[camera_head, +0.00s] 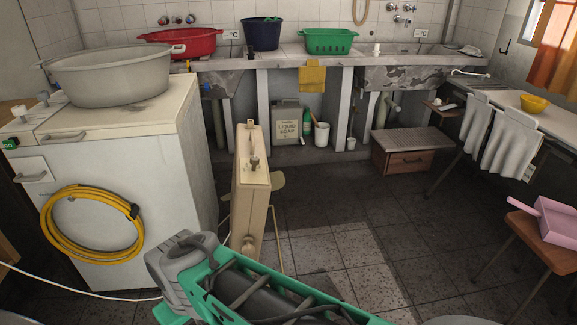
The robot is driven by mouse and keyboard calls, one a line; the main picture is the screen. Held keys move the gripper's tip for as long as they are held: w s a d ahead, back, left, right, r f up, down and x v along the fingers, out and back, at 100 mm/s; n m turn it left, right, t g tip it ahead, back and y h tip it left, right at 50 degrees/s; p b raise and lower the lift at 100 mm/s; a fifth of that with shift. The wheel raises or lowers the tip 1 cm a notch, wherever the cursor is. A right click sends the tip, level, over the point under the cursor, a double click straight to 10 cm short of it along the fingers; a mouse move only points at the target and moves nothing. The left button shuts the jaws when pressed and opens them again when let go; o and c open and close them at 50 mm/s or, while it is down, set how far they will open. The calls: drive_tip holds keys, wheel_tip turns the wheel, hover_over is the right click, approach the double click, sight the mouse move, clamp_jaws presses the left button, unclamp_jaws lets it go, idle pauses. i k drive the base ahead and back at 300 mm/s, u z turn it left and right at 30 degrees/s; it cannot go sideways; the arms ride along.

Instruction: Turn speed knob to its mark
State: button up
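I cannot tell which knob is the speed knob, and any mark is too small to see. My green and grey arm crosses the bottom middle, below and in front of the beige unit. I cannot make out gripper fingers.
A grey basin (110,80) sits on the washing machine, and a coiled yellow hose (90,225) hangs on its front. A concrete washtub counter (290,55) runs along the back. A stool with a pink dustpan (556,222) stands at right. The tiled floor in the middle right is clear.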

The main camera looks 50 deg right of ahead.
sight(254, 161)
drive_tip(key=z, duration=0.4)
drive_tip(key=k, duration=0.85)
drive_tip(key=u, duration=0.15)
drive_tip(key=i, duration=1.2)
drive_tip(key=u, duration=0.05)
